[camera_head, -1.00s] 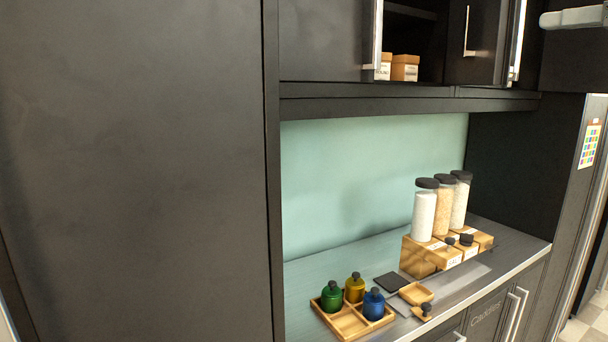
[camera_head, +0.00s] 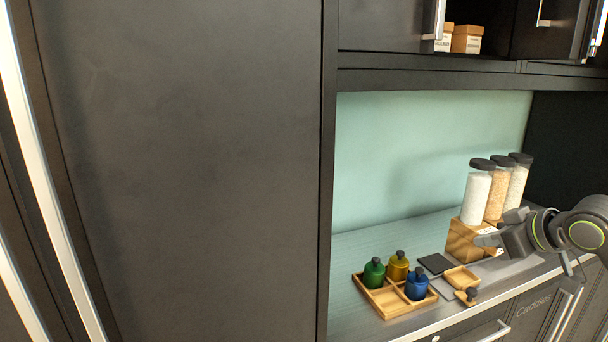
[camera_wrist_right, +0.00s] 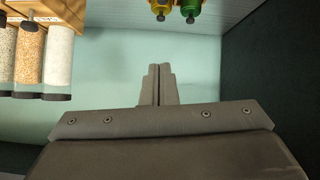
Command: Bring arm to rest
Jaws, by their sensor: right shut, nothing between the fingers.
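My right gripper (camera_head: 484,240) comes in from the right in the head view, in front of the wooden riser and above the counter. In the right wrist view its two fingers (camera_wrist_right: 158,72) are pressed together with nothing between them. My left gripper is not in view.
A wooden tray (camera_head: 369,290) with green (camera_head: 374,273), yellow (camera_head: 398,266) and blue (camera_head: 416,285) bottles stands on the counter. Three tall black-lidded jars (camera_head: 476,193) stand on a wooden riser (camera_head: 463,241). An upper cabinet holds small boxes (camera_head: 466,39). A tall dark panel (camera_head: 190,170) fills the left.

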